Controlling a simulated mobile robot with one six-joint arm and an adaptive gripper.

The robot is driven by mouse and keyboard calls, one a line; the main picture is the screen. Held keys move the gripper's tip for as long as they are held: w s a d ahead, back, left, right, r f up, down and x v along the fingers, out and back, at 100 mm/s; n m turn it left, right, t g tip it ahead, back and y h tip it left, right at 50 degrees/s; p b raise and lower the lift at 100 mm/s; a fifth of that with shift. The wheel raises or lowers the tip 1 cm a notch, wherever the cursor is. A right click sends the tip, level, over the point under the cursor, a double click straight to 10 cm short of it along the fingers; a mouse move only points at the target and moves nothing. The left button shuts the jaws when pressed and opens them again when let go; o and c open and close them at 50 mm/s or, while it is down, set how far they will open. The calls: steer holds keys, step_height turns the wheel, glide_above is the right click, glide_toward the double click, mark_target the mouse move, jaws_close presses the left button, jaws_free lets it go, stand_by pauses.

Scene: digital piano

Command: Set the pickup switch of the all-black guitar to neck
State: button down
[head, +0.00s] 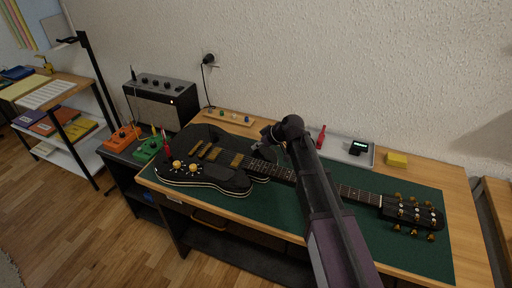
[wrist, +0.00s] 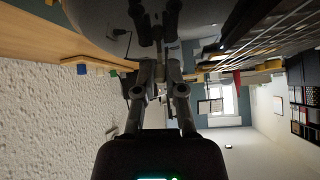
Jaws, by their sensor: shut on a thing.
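The black guitar (head: 210,170) lies on the green mat (head: 270,208), body at left and headstock (head: 412,212) at right. It has gold pickups and gold knobs (head: 178,165). My gripper (head: 262,139) is low at the upper edge of the body, near the neck joint. In the wrist view my gripper (wrist: 154,12) has its fingers close together against the shiny guitar body (wrist: 100,25), shut on what seems to be the pickup switch. The switch is hidden by the fingertips, so its position cannot be told.
A grey tray (head: 345,149) with a red item and a small dark device lies behind the neck, beside a yellow block (head: 396,159). An amplifier (head: 160,102), orange pedal (head: 124,137) and green pedal (head: 148,149) stand at left. A wooden strip (head: 229,119) lies by the wall.

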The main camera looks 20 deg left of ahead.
stand_by(0.3)
steer(key=c, duration=0.7)
jaws_free()
steer(key=shift+r, duration=0.1)
